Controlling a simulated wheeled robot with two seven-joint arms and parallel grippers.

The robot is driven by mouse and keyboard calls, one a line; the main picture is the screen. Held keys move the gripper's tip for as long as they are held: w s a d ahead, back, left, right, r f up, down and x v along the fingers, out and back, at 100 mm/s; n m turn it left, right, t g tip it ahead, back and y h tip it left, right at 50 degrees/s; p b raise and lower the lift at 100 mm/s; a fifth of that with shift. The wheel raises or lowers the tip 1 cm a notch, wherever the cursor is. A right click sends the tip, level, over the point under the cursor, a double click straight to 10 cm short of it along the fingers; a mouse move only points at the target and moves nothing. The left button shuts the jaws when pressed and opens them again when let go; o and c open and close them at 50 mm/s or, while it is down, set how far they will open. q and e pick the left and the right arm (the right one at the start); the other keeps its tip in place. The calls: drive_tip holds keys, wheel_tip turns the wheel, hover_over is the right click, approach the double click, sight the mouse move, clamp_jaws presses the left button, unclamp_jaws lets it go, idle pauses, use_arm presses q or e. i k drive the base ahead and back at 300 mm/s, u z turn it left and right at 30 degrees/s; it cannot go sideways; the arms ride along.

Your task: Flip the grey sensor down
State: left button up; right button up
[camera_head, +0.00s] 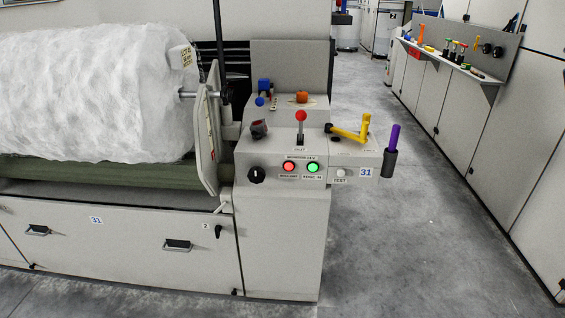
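No part in view is clearly marked as the grey sensor, so I cannot tell which one it is. A light grey upright plate (207,135) stands at the end of the white fibre roll (95,90), left of the console. Neither of my grippers shows in the head view.
The console carries a red-knobbed lever (301,117), a yellow crank handle (352,132), a black knob (256,175) and red and green buttons. A purple-handled tool (394,137) stands in a holder at right. The floor (430,240) to the right is clear.

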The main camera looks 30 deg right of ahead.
sight(259, 129)
drive_tip(key=u, duration=0.9)
drive_tip(key=i, duration=1.2)
drive_tip(key=z, duration=0.9)
drive_tip(key=i, duration=0.55)
drive_tip(key=z, duration=0.6)
